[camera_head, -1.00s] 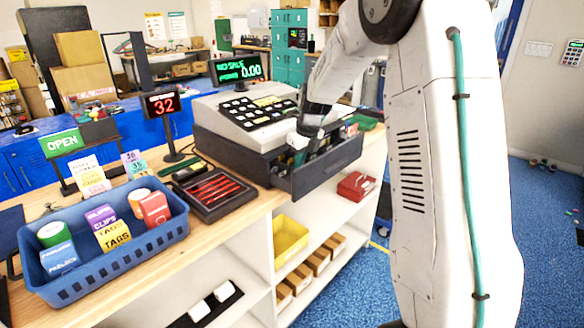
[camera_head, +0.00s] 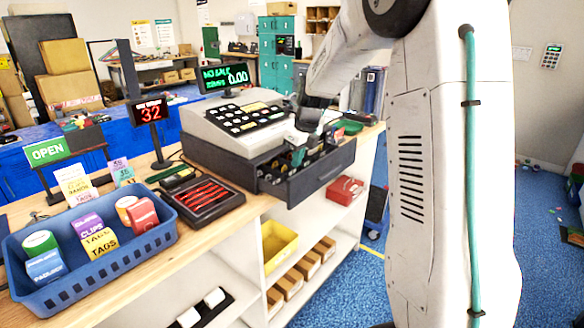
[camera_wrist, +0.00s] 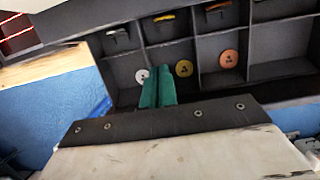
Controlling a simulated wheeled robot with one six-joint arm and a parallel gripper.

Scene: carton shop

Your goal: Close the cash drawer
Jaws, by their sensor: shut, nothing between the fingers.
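The cash register (camera_head: 238,122) stands on the wooden counter. Its dark cash drawer (camera_head: 322,175) is pulled out toward the lower right, with the tray inside exposed. In the wrist view the drawer's compartments (camera_wrist: 205,55) hold a few round coins, silver, gold and copper. My gripper (camera_wrist: 158,78) has its teal fingers together with nothing between them, over the front row of compartments. In the head view my gripper (camera_head: 298,156) is at the open drawer, partly hidden by my wrist. I cannot tell whether the fingertips touch the drawer.
Shelves below hold a yellow bin (camera_head: 279,242) and a red box (camera_head: 345,189). Blue floor (camera_head: 345,285) is open at the right.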

